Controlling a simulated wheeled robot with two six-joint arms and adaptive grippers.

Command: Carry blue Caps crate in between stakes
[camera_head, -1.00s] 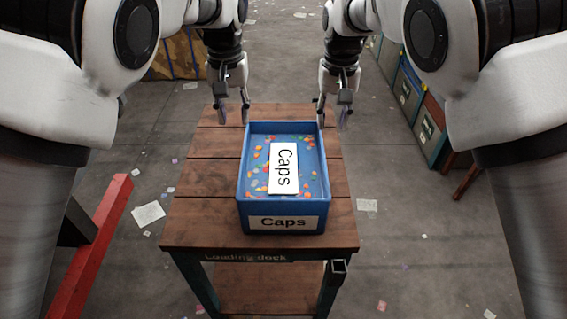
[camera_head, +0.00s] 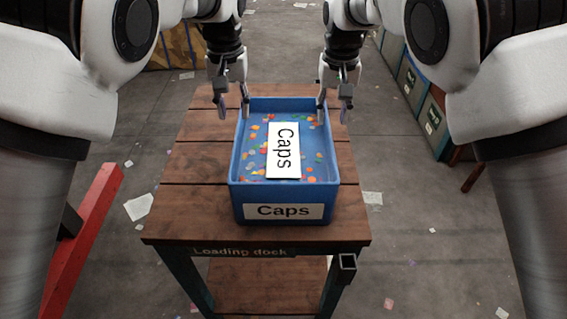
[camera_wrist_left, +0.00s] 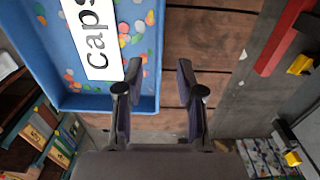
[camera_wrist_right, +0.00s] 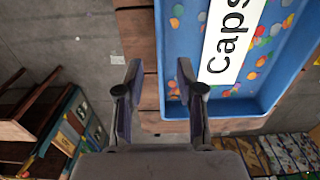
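The blue Caps crate (camera_head: 276,212) stands on a wooden table (camera_head: 195,205) labelled Loading dock. It holds colourful caps and a white Caps card (camera_head: 283,150). My left gripper (camera_head: 233,108) is open at the crate's far left corner; in the left wrist view (camera_wrist_left: 158,95) its fingers appear on either side of the crate's side wall. My right gripper (camera_head: 333,110) is open at the far right corner; in the right wrist view (camera_wrist_right: 158,95) its fingers also appear on either side of a wall. I cannot tell how deep the fingers reach. I cannot make out any stakes.
A red beam (camera_head: 85,235) stands on the floor left of the table. Several labelled bins (camera_head: 432,120) line the right side. Paper scraps (camera_head: 139,207) litter the grey floor, which is otherwise open behind the table.

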